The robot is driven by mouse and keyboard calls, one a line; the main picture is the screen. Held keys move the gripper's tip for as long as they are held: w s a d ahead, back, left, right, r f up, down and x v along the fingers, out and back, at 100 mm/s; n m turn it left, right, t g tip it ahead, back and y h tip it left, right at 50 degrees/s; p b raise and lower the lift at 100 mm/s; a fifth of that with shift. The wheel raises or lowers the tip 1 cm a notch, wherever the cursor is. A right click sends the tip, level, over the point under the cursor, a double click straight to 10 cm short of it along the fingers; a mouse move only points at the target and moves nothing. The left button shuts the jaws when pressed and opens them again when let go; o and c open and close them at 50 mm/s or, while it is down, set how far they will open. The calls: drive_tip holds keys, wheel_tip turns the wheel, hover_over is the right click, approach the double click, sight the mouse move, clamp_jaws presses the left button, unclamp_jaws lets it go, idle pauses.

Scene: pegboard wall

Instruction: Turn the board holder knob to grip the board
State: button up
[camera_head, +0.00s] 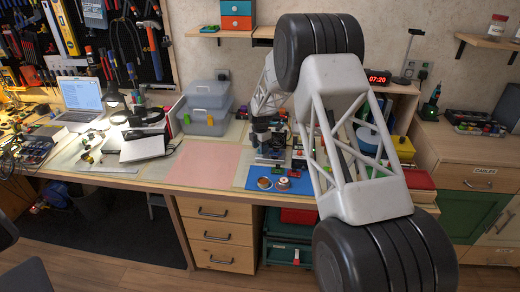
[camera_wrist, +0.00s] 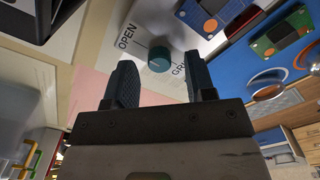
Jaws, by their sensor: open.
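The small round teal knob (camera_wrist: 159,61) sits on a pale plate (camera_wrist: 152,28) printed with "OPEN" on its left and a partly hidden "GRIP" label on its right. My gripper (camera_wrist: 160,66) is open and empty, its dark fingers apart with the knob seen in the gap between them. I cannot tell whether the fingers reach down around it; no contact shows. A small board with an orange disc (camera_wrist: 210,22) lies beside the plate at upper right; I cannot tell whether it is seated in a holder. In the head view my arm hides the knob.
A blue mat (camera_head: 296,186) with round metal tins (camera_head: 265,183) lies at the bench front. A pink mat (camera_head: 200,165) is to its left. Grey bins (camera_head: 205,118) stand behind. Another board (camera_wrist: 284,38) lies on the blue mat. A yellow box (camera_head: 403,147) stands at right.

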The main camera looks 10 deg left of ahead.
drive_tip(key=shift+f, duration=0.45)
drive_tip(key=shift+c, duration=0.4)
drive_tip(key=c, duration=0.8)
drive_tip(key=shift+c, duration=0.2)
